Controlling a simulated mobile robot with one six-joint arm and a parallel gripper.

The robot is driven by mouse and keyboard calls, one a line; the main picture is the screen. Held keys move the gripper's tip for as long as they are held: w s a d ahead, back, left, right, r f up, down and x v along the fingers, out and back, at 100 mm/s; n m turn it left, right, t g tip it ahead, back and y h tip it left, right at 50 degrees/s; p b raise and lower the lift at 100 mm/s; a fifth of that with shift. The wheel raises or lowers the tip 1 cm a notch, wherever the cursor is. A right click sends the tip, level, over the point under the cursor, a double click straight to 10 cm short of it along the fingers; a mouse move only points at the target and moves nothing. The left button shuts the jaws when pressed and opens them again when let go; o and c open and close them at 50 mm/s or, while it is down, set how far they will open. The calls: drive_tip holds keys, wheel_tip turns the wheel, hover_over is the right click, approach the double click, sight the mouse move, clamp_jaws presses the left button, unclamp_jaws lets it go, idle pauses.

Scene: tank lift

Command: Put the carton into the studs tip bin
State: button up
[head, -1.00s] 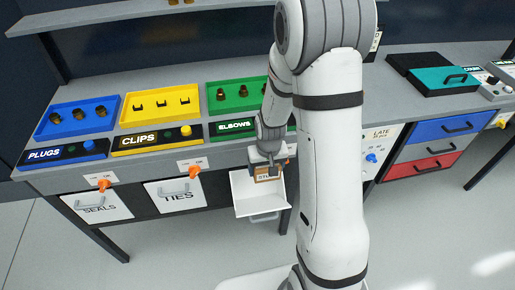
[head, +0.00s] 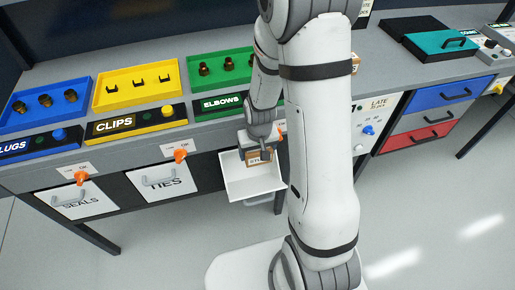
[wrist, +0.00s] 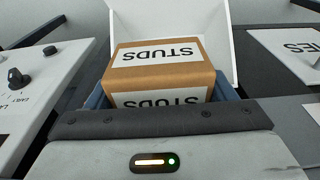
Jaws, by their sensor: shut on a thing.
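The brown carton (head: 259,158) has a white STUDS label. It is between the fingers of my gripper (head: 260,146), which is shut on it. In the wrist view the carton (wrist: 165,75) fills the middle, with parts of the blue-grey fingers beside it. The studs tip bin (head: 250,187) is the white bin tipped open under the bench, right of the TIES bin. The carton is at the bin's opening, over its back part in the head view. The bin's white walls (wrist: 225,35) show behind the carton in the wrist view. I cannot tell whether the carton touches the bin.
Shut bins for SEALS (head: 77,203) and TIES (head: 162,182) with orange knobs (head: 180,156) are to the left. Blue, yellow and green trays (head: 137,83) stand on the bench above. A LATE panel (head: 374,118) and drawers (head: 430,117) are to the right.

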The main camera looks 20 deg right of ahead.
drive_tip(key=o, duration=1.1)
drive_tip(key=r, duration=0.5)
drive_tip(key=s+r, duration=0.1)
drive_tip(key=r, duration=0.1)
drive_tip(key=shift+r, duration=0.35)
drive_tip(key=shift+t, duration=0.6)
drive_tip(key=s+r, duration=0.4)
drive_tip(key=r, duration=0.1)
drive_tip(key=s+r, duration=0.9)
drive_tip(key=r, duration=0.1)
drive_tip(key=shift+s+d+r, duration=0.1)
drive_tip(key=shift+s+r, duration=0.05)
drive_tip(key=shift+r, duration=0.15)
